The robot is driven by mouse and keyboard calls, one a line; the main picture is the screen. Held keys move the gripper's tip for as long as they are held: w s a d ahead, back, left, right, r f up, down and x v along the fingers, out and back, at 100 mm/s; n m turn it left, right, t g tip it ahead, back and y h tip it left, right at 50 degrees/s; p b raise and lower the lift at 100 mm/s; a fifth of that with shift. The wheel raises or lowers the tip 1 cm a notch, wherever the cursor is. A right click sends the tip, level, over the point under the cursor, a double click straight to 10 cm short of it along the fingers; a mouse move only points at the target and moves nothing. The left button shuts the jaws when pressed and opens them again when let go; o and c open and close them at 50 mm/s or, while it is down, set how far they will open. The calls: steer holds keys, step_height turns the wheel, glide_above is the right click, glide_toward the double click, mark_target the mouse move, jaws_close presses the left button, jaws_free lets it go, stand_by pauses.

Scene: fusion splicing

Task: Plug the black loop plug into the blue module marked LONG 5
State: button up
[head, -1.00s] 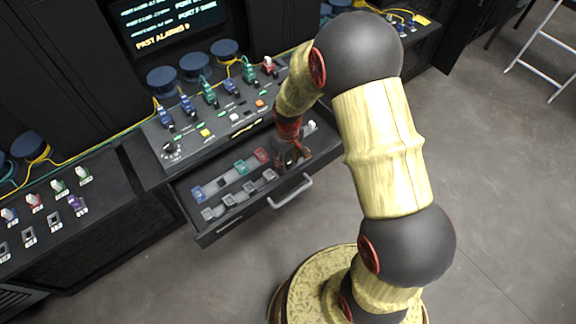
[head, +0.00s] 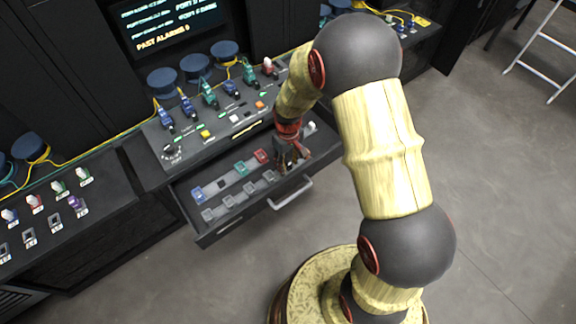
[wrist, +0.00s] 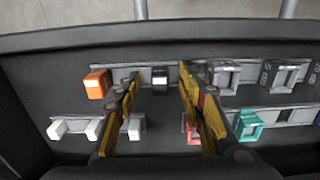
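My gripper (head: 292,162) points down over the right part of the open drawer (head: 210,232). In the wrist view its two fingers (wrist: 160,100) are apart, with nothing held. A small black plug with a pale top (wrist: 160,80) sits in the drawer's front row and shows between the fingers; it looks like the loop plug. The arm and gripper hide it in the head view. Blue modules (head: 165,118) stand on the console behind the drawer. Their labels are too small to read, so I cannot tell which is LONG 5.
In the wrist view an orange plug (wrist: 96,84) sits left of the black one, and grey clear pieces (wrist: 224,76) sit right. White plugs (wrist: 58,128) and a teal piece (wrist: 249,124) fill the other row. The drawer handle (head: 290,192) juts forward. The floor in front is clear.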

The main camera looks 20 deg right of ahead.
mark_target(288, 162)
steer(key=shift+c, duration=0.5)
jaws_close()
stand_by(0.8)
steer(key=shift+r+p, duration=2.15)
steer(key=shift+r, duration=0.85)
